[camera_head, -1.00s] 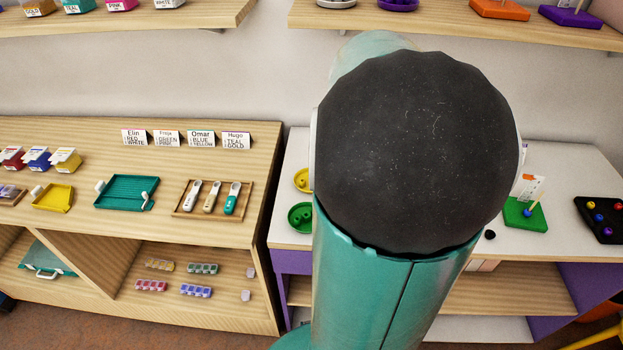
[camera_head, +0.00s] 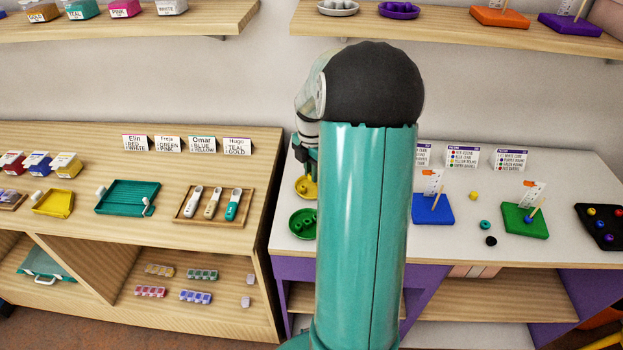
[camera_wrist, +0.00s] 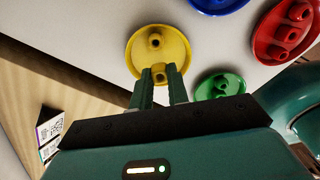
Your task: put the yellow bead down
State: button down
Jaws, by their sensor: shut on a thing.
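My gripper (camera_wrist: 162,84) is shut on a small yellow bead (camera_wrist: 159,71) between its fingertips in the wrist view. The bead is over the near part of a round yellow dish (camera_wrist: 136,62); I cannot tell whether it touches the dish. Another yellow bead (camera_wrist: 155,40) sits in the dish near its middle. In the head view the yellow dish (camera_head: 303,194) is on the white table, just left of my arm. My gripper (camera_head: 310,170) is low over it, partly hidden by my arm.
A green dish (camera_wrist: 220,84) with beads is close on the right, with a red dish (camera_wrist: 270,50) and a blue dish (camera_wrist: 219,3) beyond. A loose yellow bead (camera_head: 473,195) lies right of a blue peg board (camera_head: 432,212). A wooden shelf unit (camera_head: 262,190) stands left.

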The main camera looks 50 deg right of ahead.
aim_at(312, 189)
jog(key=shift+w+f, duration=0.1)
jog(key=shift+f, duration=1.55)
jog(key=shift+f, duration=0.25)
jog(key=c, duration=1.4)
grip_release()
jog(key=shift+f, duration=0.1)
jog(key=shift+o, duration=0.2)
